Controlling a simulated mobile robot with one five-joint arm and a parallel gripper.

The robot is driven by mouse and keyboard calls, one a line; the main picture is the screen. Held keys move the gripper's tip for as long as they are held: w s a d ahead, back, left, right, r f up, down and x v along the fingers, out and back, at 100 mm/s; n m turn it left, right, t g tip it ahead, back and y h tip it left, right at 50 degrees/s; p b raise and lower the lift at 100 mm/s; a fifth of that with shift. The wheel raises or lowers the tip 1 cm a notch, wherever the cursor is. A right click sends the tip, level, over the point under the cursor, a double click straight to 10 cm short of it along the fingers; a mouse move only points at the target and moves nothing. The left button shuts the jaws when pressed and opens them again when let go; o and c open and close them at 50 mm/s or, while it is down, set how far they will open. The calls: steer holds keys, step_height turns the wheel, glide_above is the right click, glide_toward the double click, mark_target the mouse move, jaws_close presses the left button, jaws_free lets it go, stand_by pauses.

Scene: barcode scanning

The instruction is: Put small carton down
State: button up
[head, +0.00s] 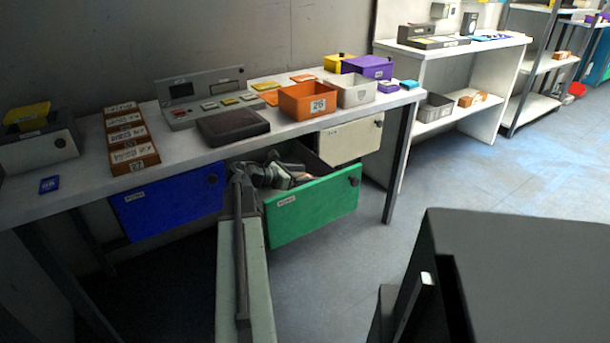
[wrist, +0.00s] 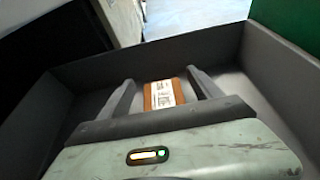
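The small carton (wrist: 164,94) is brown-orange with a white label and lies on the floor of the open drawer in the wrist view. My gripper (wrist: 162,82) reaches down into this drawer, with one finger on each side of the carton. Gaps show between the fingers and the carton, so the gripper looks open around it. In the head view my gripper (head: 290,176) is inside the open green-fronted drawer (head: 314,208). My arm and the drawer front hide much of the drawer's inside there.
Above the drawer, the workbench (head: 190,146) holds an orange bin (head: 308,101), a white bin (head: 351,91), a dark flat box (head: 233,126) and a rack of cartons (head: 131,139). A blue drawer (head: 170,204) is shut at the left.

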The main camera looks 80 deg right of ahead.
steer(key=shift+r, duration=0.1)
steer(key=shift+w+a+r+p, duration=0.2)
steer(key=shift+r+p, duration=0.25)
steer(key=shift+p, duration=0.05)
steer(key=shift+w+a+r+p, duration=0.15)
steer(key=shift+r+p, duration=0.3)
steer(key=shift+p, duration=0.05)
steer(key=p+v, duration=0.3)
steer(key=v, duration=0.6)
steer(key=shift+w+a, duration=0.2)
steer(key=shift+w, duration=0.05)
steer(key=shift+w+a+r, duration=0.1)
steer(key=shift+w+a, duration=0.3)
steer(key=shift+w, duration=0.05)
steer(key=shift+r, duration=0.15)
